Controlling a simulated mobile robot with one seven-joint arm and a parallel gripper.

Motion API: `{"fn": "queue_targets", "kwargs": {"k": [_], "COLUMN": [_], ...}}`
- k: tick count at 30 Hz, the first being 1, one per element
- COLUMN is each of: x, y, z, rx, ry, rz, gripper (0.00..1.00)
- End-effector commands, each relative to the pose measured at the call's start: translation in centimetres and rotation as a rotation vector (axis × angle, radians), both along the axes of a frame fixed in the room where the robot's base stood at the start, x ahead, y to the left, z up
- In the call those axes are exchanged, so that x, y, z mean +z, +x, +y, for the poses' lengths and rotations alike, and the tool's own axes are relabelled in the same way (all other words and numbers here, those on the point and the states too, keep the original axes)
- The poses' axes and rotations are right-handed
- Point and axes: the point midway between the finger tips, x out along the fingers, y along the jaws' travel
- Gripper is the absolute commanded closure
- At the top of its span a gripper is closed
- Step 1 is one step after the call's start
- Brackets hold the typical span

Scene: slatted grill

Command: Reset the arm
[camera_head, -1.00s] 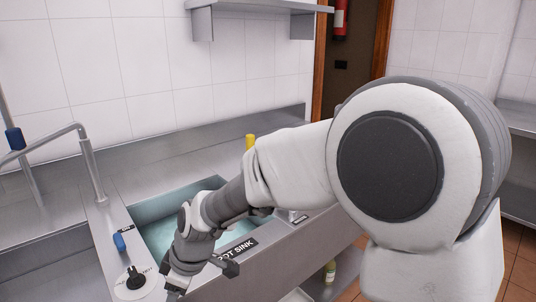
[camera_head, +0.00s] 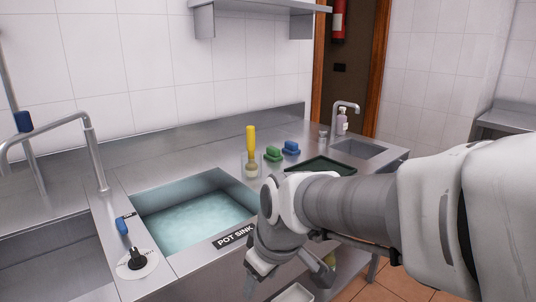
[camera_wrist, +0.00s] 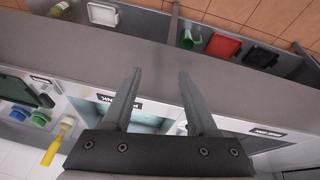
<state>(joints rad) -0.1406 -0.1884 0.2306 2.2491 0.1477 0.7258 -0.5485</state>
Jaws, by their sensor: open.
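My gripper (camera_head: 290,277) hangs at the front edge of the sink counter in the head view, right of the POT SINK label (camera_head: 235,236). In the wrist view my gripper (camera_wrist: 158,75) shows two spread fingers with nothing between them. Behind the fingers are the counter's metal front edge (camera_wrist: 230,75) and part of the water-filled sink. My arm reaches in from the right in the head view and hides part of the counter front.
The water-filled pot sink (camera_head: 160,243) has a tap (camera_head: 92,150) at its left. A lower shelf (camera_wrist: 215,25) holds several containers.

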Motion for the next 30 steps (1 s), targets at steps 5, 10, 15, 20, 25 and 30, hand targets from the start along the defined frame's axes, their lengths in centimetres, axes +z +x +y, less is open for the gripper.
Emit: {"fn": "queue_targets", "kwargs": {"k": [5, 10, 15, 20, 25, 30], "x": [0.3, 0.1, -0.7, 1.7, 5.4, 9.7], "y": [-2.8, -6.0, -9.0, -10.3, -10.3, -10.3], "z": [-6.2, -10.8, -14.0, -15.2, -15.1, -15.1], "rx": [-0.274, -0.519, -0.719, -0.81, -0.806, -0.804], "ry": [0.025, 0.072, 0.13, 0.159, 0.158, 0.157], "rz": [-0.041, -0.07, -0.094, -0.098, -0.097, -0.097], "gripper": [0.41, 0.41, 0.41, 0.41, 0.41, 0.41]}}
